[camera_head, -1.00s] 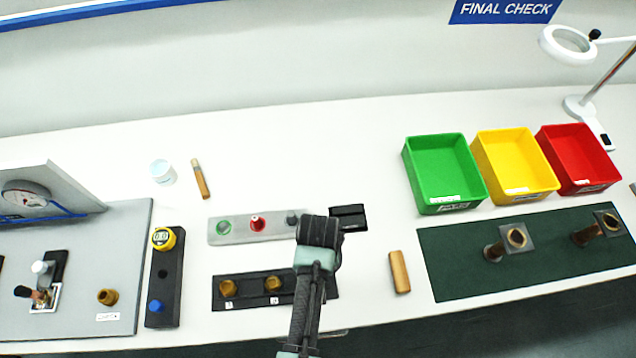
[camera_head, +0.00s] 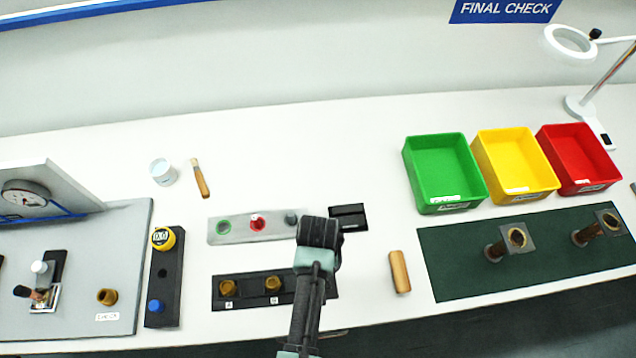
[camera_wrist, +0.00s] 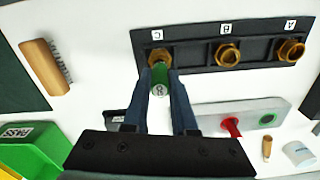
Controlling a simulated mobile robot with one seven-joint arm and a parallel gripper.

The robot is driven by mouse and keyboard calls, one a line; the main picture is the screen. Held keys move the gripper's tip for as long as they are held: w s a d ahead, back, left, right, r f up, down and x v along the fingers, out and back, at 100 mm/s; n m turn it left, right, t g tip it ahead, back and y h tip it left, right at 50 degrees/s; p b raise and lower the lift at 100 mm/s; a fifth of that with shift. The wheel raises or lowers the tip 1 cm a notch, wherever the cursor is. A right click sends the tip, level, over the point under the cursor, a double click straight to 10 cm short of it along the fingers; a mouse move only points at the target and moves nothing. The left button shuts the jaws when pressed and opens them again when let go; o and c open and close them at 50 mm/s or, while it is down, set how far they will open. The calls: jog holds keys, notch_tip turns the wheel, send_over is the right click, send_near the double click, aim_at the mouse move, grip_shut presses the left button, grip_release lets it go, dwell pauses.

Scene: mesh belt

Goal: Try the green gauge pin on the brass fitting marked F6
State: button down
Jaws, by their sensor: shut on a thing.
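The green gauge pin (camera_wrist: 160,88) is between the fingers of my gripper (camera_wrist: 161,72), which is shut on it. The pin is at the brass fitting (camera_wrist: 158,56) by label C, its far end against or in the fitting's mouth; I cannot tell how deep. Two other brass fittings, by label B (camera_wrist: 227,54) and label A (camera_wrist: 290,50), stand in the same black rack (camera_wrist: 262,60). I cannot read an F6 mark on any fitting. In the head view my wrist (camera_head: 318,235) hides the C fitting and the pin.
A grey holder (camera_head: 240,232) carries a red pin (camera_head: 258,222) and an empty green-ringed place (camera_head: 223,228). A wooden brush (camera_head: 400,272) lies right of my arm. Green (camera_head: 445,170), yellow (camera_head: 515,165) and red (camera_head: 580,158) bins stand at the back right.

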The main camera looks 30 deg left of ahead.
jog(key=shift+f+b, duration=0.6)
jog(key=shift+f, duration=0.25)
jog(key=shift+r, duration=0.25)
dwell(0.6)
jog(key=shift+r+p, duration=0.95)
jog(key=shift+p, duration=0.25)
notch_tip(320, 180, up, 4)
jog(key=p, duration=0.3)
jog(key=shift+f, duration=0.25)
jog(key=shift+r, duration=1.2)
